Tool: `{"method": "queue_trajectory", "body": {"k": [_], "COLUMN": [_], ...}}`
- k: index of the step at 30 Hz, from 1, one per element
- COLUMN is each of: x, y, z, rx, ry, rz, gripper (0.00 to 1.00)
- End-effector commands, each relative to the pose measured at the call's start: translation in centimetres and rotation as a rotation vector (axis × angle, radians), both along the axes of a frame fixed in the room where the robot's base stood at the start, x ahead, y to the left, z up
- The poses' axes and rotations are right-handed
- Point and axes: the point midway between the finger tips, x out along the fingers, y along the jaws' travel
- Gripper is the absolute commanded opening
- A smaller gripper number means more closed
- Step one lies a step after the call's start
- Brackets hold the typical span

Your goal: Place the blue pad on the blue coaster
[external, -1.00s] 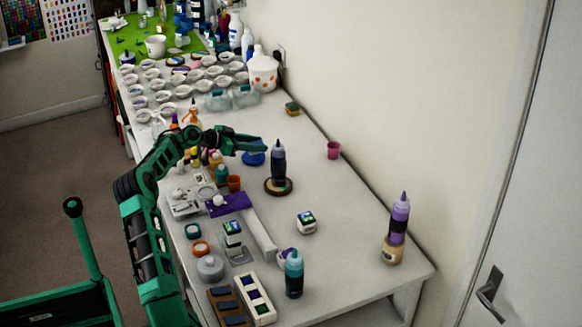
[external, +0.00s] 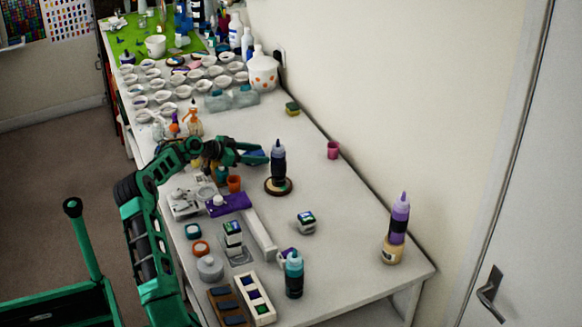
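My gripper (external: 258,153) is over the far middle of the table, left of the dark bottle on a round brown coaster. Its green fingers look apart, with a blue patch between and behind them. This patch is at the spot of the round blue coaster (external: 256,154), which is mostly hidden by the fingers. I cannot tell whether the fingers hold anything or touch the coaster. A white tray (external: 268,317) at the near end holds small dark blue and purple squares. I cannot tell which thing is the blue pad.
The dark bottle (external: 278,163) stands close to the right of my gripper. A pink cup (external: 333,150), a teal bottle (external: 294,274) and a purple-topped bottle (external: 398,228) stand farther right or nearer. Several white cups crowd the far left. The table's right middle is mostly clear.

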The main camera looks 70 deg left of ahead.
Motion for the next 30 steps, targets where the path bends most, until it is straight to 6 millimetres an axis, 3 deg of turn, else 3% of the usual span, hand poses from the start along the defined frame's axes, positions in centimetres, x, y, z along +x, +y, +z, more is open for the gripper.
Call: {"method": "queue_trajectory", "body": {"k": [6,10,22,30], "x": [0.0,-1.1,-8.1,-10.8], "y": [0.0,0.1,0.0,0.0], "z": [0.2,0.7,3.6,4.7], "rx": [0.001,0.002,0.002,0.000], "ry": [-0.001,0.000,0.001,0.000], "rz": [0.000,0.001,0.002,0.001], "gripper": [0.52,0.52,0.52,0.52]}}
